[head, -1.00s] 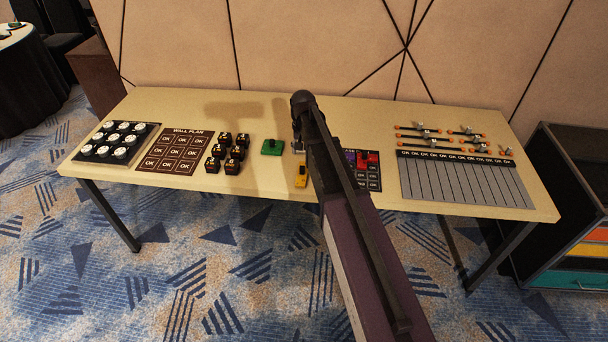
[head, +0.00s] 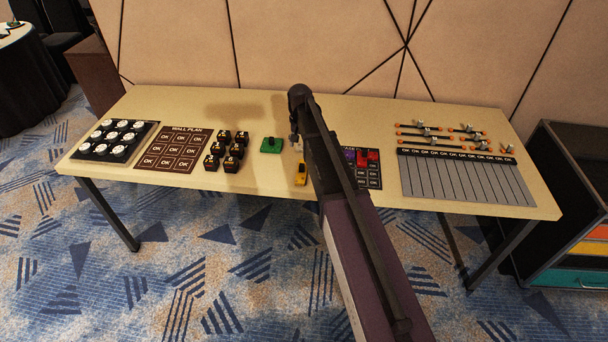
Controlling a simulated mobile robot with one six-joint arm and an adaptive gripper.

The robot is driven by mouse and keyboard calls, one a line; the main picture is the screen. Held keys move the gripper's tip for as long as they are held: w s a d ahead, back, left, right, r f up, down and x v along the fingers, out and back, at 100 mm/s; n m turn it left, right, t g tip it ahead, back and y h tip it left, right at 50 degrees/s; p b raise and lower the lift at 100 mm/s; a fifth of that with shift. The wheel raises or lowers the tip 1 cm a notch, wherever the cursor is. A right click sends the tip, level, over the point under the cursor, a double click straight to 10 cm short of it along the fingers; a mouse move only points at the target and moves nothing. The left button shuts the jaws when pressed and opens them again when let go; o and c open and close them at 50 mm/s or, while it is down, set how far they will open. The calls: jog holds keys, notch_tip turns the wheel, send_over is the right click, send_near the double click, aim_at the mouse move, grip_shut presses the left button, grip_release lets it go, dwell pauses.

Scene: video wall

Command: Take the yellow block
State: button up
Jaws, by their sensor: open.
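The yellow block (head: 301,173) lies on the table near its front edge, just left of my arm, with a dark part on it. My gripper (head: 295,142) shows only in small part at the far end of my arm, above the table and beyond the yellow block in the picture. It is open and apart from the yellow block. My arm hides most of the gripper and the table to its right. I cannot see anything between the fingers.
A green block (head: 271,146) sits left of the gripper. Several black blocks (head: 212,163) stand beside the wall plan board (head: 172,150). Red blocks (head: 368,157) lie on a dark board right of my arm. A striped grey board (head: 466,180) is further right.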

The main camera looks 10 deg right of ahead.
aim_at(302, 165)
jog(key=shift+f+b, duration=3.3)
jog(key=shift+f, duration=0.35)
jog(key=f+b, duration=0.3)
jog(key=shift+w+d+f+b, duration=0.2)
jog(key=shift+d+f+b, duration=0.1)
jog(key=shift+b, duration=0.05)
jog(key=shift+f+b, duration=0.75)
jog(key=shift+f, duration=0.05)
grip_shut()
